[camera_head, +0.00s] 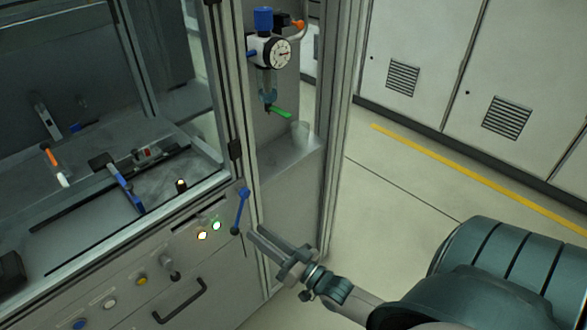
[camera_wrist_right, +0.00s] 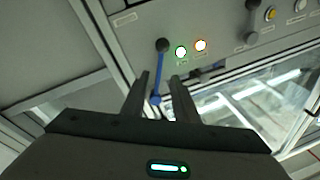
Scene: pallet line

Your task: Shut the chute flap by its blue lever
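The blue lever (camera_head: 241,207) is on the front of the machine cabinet, near its right corner post, slanting up from a dark round knob. In the right wrist view the blue lever (camera_wrist_right: 158,82) shows between the two fingers, with a gap on both sides. My right gripper (camera_head: 255,237) is open and empty, just right of the lever's lower end; it also shows in the wrist view (camera_wrist_right: 160,80). I cannot tell how far the fingertips are from the lever. I cannot clearly make out the flap; a dark slot (camera_head: 198,209) lies left of the lever. My left gripper is out of view.
Lit green (camera_head: 216,225) and amber (camera_head: 202,236) lamps sit beside the lever. A black handle (camera_head: 180,300) sticks out below. A glazed enclosure with a metal frame (camera_head: 228,90) rises above. A pressure gauge (camera_head: 281,53) hangs behind the post. The floor to the right is clear.

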